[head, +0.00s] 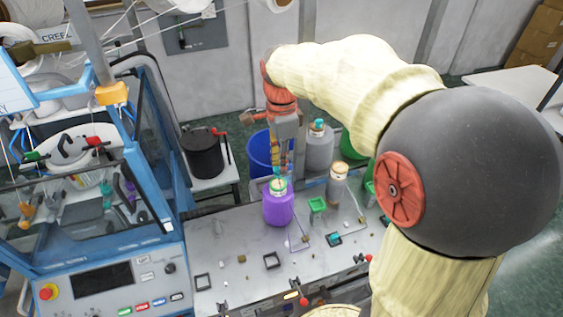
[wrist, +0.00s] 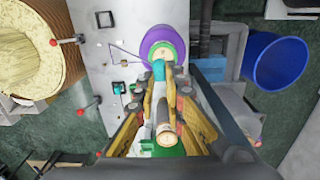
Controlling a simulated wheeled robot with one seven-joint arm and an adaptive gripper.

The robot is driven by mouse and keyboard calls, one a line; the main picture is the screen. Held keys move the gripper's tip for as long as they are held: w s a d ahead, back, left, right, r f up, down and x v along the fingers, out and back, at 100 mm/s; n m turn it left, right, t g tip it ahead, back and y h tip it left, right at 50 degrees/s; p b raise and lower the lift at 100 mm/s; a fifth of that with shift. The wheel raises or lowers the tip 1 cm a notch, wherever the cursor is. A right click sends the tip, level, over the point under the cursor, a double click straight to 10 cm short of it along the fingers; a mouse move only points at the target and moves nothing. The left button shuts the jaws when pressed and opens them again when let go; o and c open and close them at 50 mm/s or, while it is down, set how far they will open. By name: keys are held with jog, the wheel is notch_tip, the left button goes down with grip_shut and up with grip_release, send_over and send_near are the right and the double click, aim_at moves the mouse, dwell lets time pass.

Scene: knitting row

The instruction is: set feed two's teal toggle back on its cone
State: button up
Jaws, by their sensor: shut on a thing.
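My gripper (head: 279,172) points down just above the purple cone (head: 278,208) on the grey bench. The cone stands upright with a pale top ringed in green. In the wrist view, my fingers (wrist: 166,74) are shut on a small teal piece, the teal toggle (wrist: 158,70). The toggle lies against the near edge of the purple cone (wrist: 151,40) in that picture. I cannot tell whether it touches the cone. My fingers hide most of the toggle in the head view.
A grey cone with a teal top (head: 318,148) and a smaller tan-topped cone (head: 338,186) stand close by on the right. A blue bin (head: 262,152) is behind. Small square frames and a green stand (head: 317,205) dot the bench (head: 225,255). A blue-framed machine stands left.

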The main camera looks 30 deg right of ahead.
aim_at(282, 185)
jog(key=shift+s+f+b, duration=0.15)
jog(key=shift+f+b, duration=0.2)
jog(key=shift+f, duration=0.15)
jog(key=shift+f+b, duration=1)
jog(key=shift+f, duration=0.5)
jog(key=shift+f, duration=0.4)
jog(key=shift+c, duration=0.2)
jog(key=o, duration=0.8)
jog(key=shift+r, duration=0.1)
jog(key=shift+r, duration=0.1)
notch_tip(282, 185, up, 12)
jog(key=shift+f, duration=0.15)
dwell(0.6)
